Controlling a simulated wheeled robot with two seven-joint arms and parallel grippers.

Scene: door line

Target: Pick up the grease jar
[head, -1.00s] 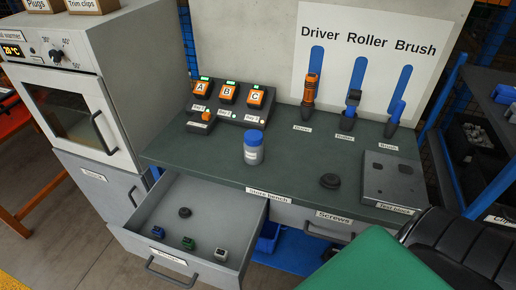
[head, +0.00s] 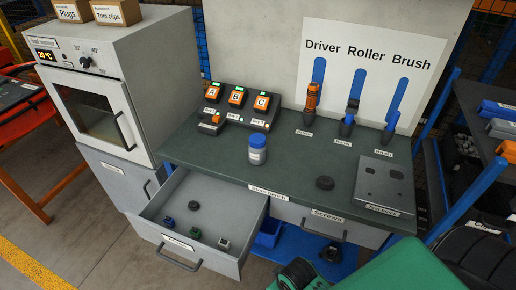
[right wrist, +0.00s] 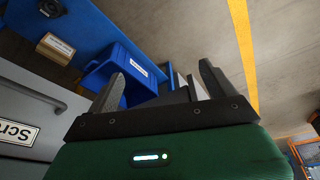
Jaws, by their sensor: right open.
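The jar (head: 258,149) has a blue lid and a pale, labelled body. It stands upright on the green-topped bench (head: 215,160), near the front edge, left of the middle. Its label is too small to read. My right gripper (right wrist: 160,83) is open and empty in the right wrist view, low in front of the bench. The jar is not in the right wrist view. My green right arm shows at the bottom right of the head view, away from the jar. My left gripper is not in view.
An open drawer (head: 180,241) with several small items juts out below the jar. The Screws drawer (head: 320,224) is beside it. A blue bin (right wrist: 125,70) is beyond my right gripper.

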